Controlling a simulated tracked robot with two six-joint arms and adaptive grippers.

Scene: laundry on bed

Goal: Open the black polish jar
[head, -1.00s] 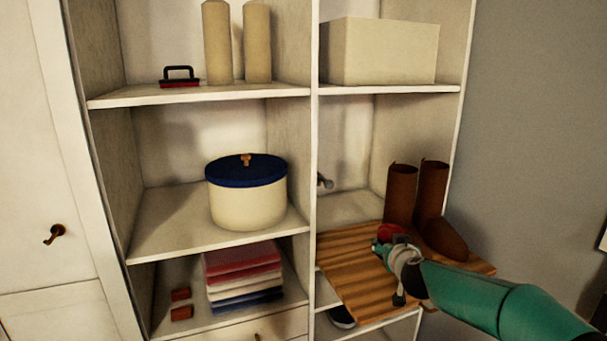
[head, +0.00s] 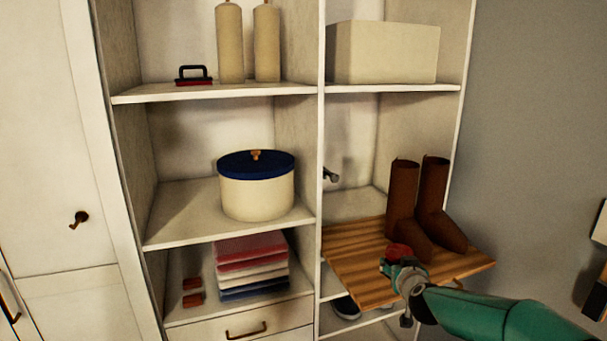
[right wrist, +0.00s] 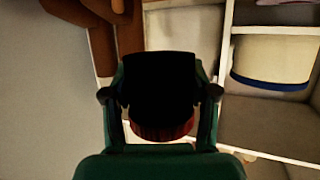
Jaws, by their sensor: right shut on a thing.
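My right gripper (head: 396,266) is over the front of the slatted wooden board (head: 350,262), in front of the brown boots. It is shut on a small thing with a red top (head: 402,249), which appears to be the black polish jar. In the right wrist view, which is upside down, the jar (right wrist: 160,80) is a dark body between the two fingers (right wrist: 160,94), with a red ribbed part at one end. I cannot tell whether the jar touches the board or whether its red part is loose. My left gripper is not in view.
Brown boots (head: 432,205) stand on the board behind the gripper. To the left are a round cream box (head: 257,197) with a blue lid, folded cloths (head: 250,265) and a black-handled brush (head: 193,76). A cream box (head: 382,54) stands above. The board's left part is clear.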

